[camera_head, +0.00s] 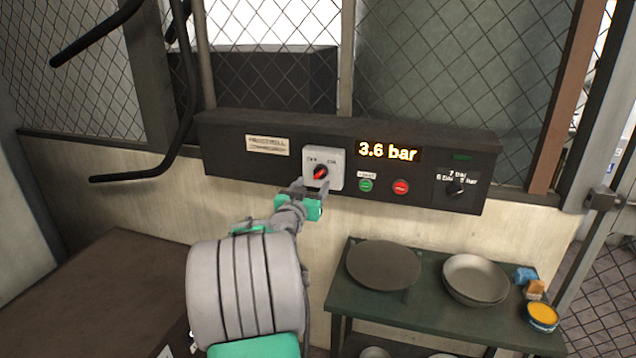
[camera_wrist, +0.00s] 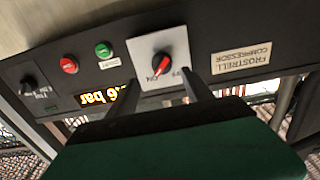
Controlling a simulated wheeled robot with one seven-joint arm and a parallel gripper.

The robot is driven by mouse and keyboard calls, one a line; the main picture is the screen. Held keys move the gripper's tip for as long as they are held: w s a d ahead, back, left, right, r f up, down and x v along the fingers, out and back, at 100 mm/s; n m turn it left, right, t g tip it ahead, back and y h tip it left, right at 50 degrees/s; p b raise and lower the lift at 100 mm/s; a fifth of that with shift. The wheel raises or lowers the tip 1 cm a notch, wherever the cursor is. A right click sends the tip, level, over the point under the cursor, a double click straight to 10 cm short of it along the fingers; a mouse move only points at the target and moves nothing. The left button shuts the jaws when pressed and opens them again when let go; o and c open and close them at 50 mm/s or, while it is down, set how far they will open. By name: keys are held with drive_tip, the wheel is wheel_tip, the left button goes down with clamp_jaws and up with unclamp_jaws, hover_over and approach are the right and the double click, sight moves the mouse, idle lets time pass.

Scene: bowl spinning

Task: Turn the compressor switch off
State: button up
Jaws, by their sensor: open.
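The compressor switch (camera_head: 321,171) is a red and black rotary knob on a light square plate on the dark control panel. It also shows in the wrist view (camera_wrist: 162,62), turned upside down, with its red pointer towards the ON label. My gripper (camera_head: 309,185) is just below and in front of the switch. In the wrist view its two dark fingers (camera_wrist: 160,77) are apart, one towards each side of the knob. Nothing is held. I cannot tell whether a finger touches the knob or plate.
The panel (camera_head: 225,160) also carries a green button (camera_head: 366,186), a red button (camera_head: 401,187), a black selector knob (camera_head: 456,188) and a display (camera_head: 388,151) reading 3.6 bar. Below stands a green table (camera_head: 400,312) with pans. A brown tabletop (camera_head: 95,295) is at left.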

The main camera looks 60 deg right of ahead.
sight(318, 174)
drive_tip(key=d+p, duration=0.1)
drive_tip(key=d, duration=0.2)
drive_tip(key=w+d+p, duration=0.1)
drive_tip(key=d, duration=0.3)
drive_tip(key=shift+w+r, duration=0.1)
drive_tip(key=shift+w, duration=0.1)
drive_tip(key=shift+c, duration=0.6)
clamp_jaws()
